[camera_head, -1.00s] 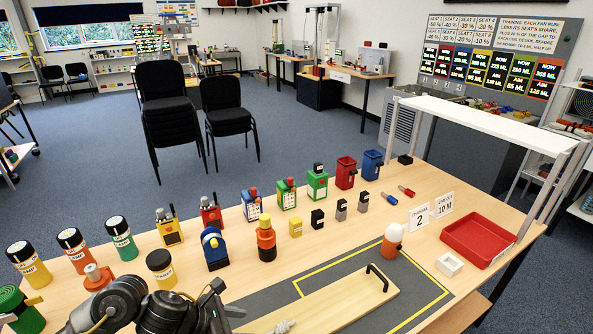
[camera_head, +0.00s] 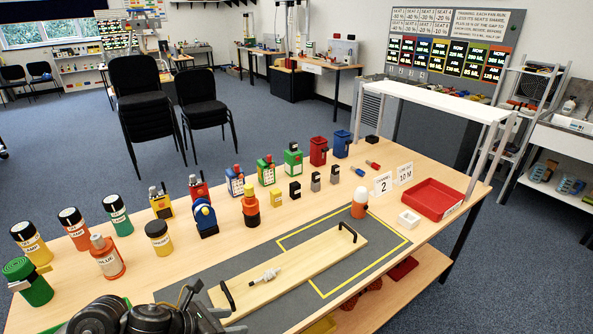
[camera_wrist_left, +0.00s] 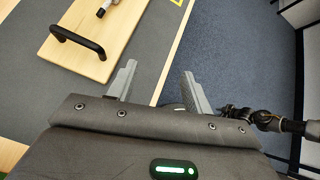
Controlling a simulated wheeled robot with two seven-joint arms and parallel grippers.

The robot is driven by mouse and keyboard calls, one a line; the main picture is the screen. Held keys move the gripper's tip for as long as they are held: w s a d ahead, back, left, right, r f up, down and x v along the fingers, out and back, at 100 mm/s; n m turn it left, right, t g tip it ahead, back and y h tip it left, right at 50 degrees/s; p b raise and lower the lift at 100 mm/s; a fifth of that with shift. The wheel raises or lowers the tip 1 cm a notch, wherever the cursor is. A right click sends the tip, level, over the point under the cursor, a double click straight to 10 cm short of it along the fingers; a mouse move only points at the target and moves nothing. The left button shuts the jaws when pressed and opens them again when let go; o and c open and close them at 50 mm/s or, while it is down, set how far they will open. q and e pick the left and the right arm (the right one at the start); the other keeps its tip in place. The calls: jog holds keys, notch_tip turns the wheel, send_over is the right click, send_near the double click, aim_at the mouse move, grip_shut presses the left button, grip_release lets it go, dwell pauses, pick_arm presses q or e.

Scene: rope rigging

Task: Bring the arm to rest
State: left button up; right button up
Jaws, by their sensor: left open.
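My left arm comes in at the bottom left of the head view. Its gripper (camera_head: 218,318) is low in the picture, near the front end of a light wooden board (camera_head: 300,262) with two black handles. In the left wrist view the two grey fingers (camera_wrist_left: 158,84) stand apart with nothing between them. They are beside the board (camera_wrist_left: 112,58) and over the table's edge and the blue floor. A small metal fitting (camera_head: 265,276) lies on the board, clear of the gripper. My right gripper is not seen.
The board lies on a grey mat (camera_head: 180,288) with a yellow outline. Bottles, jars and small coloured boxes line the back and left of the table, including an orange glue bottle (camera_head: 107,258) and a green roll (camera_head: 27,281). A red tray (camera_head: 433,199) stands at the right.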

pick_arm(q)
jog(key=s+a+f+m+g+y, duration=0.1)
jog(key=s+a+f+m+y, duration=0.2)
jog(key=s+m, duration=0.55)
jog(key=s+a+f+m+y, duration=0.25)
jog(key=s+m, duration=0.25)
jog(key=m, duration=0.7)
jog(key=s+a+f+m+g+y, duration=0.1)
jog(key=s+a+f+m+y, duration=0.15)
jog(key=s+m, duration=0.55)
notch_tip(320, 180, down, 26)
jog(key=m+g, duration=0.2)
jog(key=s+a+f, duration=0.2)
jog(key=s+f, duration=0.6)
jog(key=s+a+f+g, duration=0.1)
jog(key=s+a+f, duration=0.1)
jog(key=s+f, duration=0.6)
jog(key=shift+s+f, duration=0.2)
jog(key=shift+f, duration=0.1)
